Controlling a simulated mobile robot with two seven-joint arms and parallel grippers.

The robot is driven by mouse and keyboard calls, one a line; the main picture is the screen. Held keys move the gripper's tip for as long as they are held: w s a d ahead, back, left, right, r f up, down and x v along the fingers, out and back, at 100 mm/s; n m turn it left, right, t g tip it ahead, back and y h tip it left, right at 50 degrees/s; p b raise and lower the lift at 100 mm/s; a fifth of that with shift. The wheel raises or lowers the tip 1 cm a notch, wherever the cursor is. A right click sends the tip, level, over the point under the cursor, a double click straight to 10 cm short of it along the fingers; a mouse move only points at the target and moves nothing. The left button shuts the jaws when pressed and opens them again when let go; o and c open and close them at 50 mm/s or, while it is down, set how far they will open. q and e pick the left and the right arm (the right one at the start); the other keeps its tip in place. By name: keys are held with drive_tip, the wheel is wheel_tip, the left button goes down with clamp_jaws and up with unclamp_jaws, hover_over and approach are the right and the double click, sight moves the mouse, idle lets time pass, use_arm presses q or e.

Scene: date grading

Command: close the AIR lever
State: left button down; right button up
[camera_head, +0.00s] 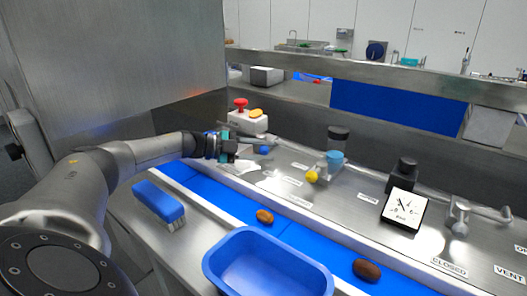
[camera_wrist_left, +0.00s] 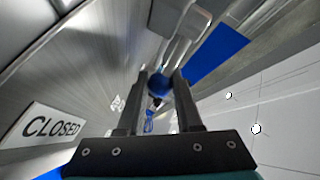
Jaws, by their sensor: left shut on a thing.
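My left gripper (camera_head: 250,150) is at the far left end of the steel panel. The lever's arm and pivot are mostly hidden by the gripper. A CLOSED label (camera_wrist_left: 52,126) lies on the panel to the left in the left wrist view. I cannot read an AIR label in either view. My right gripper is not in view.
A white box with a red button (camera_head: 240,105) stands behind the gripper. A yellow knob (camera_head: 312,176), a dial gauge (camera_head: 404,208) and a metal lever (camera_head: 460,215) are further right. A blue brush (camera_head: 158,203) and a blue tray (camera_head: 212,262) are in front, with brown dates on the blue belt.

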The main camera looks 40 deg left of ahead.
use_arm(q)
drive_tip(key=c, duration=0.8)
unclamp_jaws()
drive_tip(key=shift+c, duration=0.2)
drive_tip(key=shift+s+a, duration=0.25)
drive_tip(key=shift+s, duration=0.1)
drive_tip(key=b+v, duration=0.3)
drive_tip(key=v, duration=1)
drive_tip(key=shift+s+a+r+b, duration=0.3)
drive_tip(key=shift+s+a+b, duration=0.05)
drive_tip(key=shift+s, duration=0.2)
drive_tip(key=shift+c, duration=0.4)
